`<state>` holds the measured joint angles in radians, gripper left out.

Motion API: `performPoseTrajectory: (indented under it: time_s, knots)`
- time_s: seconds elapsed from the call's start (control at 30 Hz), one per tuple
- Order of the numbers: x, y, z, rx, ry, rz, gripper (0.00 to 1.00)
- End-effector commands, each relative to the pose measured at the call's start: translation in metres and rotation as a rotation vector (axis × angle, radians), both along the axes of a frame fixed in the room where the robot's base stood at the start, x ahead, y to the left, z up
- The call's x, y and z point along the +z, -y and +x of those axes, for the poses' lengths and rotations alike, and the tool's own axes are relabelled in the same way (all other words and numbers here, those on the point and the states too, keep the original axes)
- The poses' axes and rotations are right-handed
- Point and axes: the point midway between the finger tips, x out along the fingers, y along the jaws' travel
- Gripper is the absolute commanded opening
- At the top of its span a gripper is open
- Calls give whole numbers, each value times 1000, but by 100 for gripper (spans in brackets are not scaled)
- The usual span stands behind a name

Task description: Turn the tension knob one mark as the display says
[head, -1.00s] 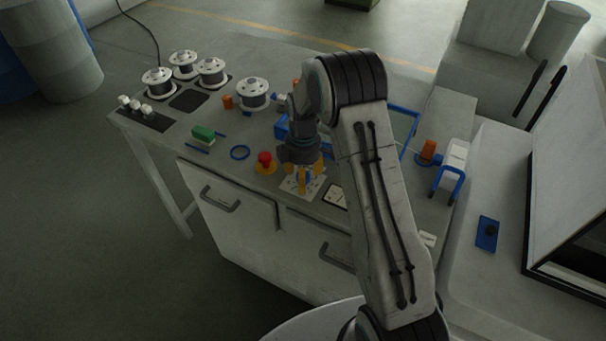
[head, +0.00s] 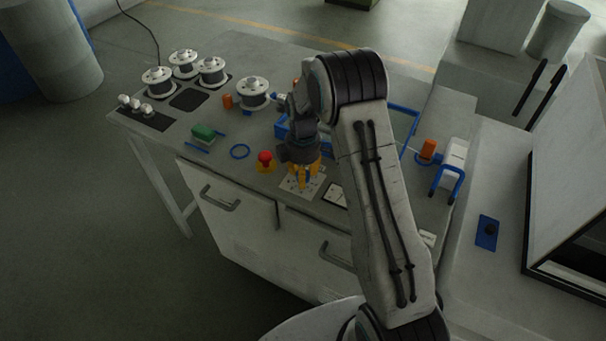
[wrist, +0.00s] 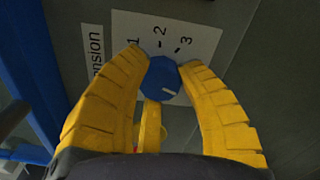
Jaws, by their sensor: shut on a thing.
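The blue tension knob (wrist: 161,76) stands on a white plate (wrist: 196,40) with the marks 1, 2 and 3, beside a label reading "ension", its start cut off. The knob carries a short white line near its lower right edge in the wrist view. My yellow-fingered gripper (wrist: 163,66) is shut on the knob, one fingertip on each side. In the head view my gripper (head: 304,187) points down at the white plate (head: 291,186), and the knob is hidden by the fingers. A small white panel with a black frame (head: 335,195) lies right of the plate; I cannot read it.
A red emergency button (head: 265,157) on a yellow base stands close left of the plate. A blue ring (head: 240,152), a green block (head: 203,132) and several wire spools (head: 253,92) are further left. An orange cylinder (head: 428,149) and a blue bracket (head: 447,182) stand right.

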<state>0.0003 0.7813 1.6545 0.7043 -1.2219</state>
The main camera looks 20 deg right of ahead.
Motion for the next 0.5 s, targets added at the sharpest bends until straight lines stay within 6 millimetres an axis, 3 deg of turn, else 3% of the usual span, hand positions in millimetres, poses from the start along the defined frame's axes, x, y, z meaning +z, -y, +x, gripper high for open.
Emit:
performPoseTrajectory:
  time_s: [0.27, 0.5]
  knots:
    - [-3, 0, 0, -43, -1, -1, 2]
    - [-5, 0, 0, -195, -1, 0, 2]
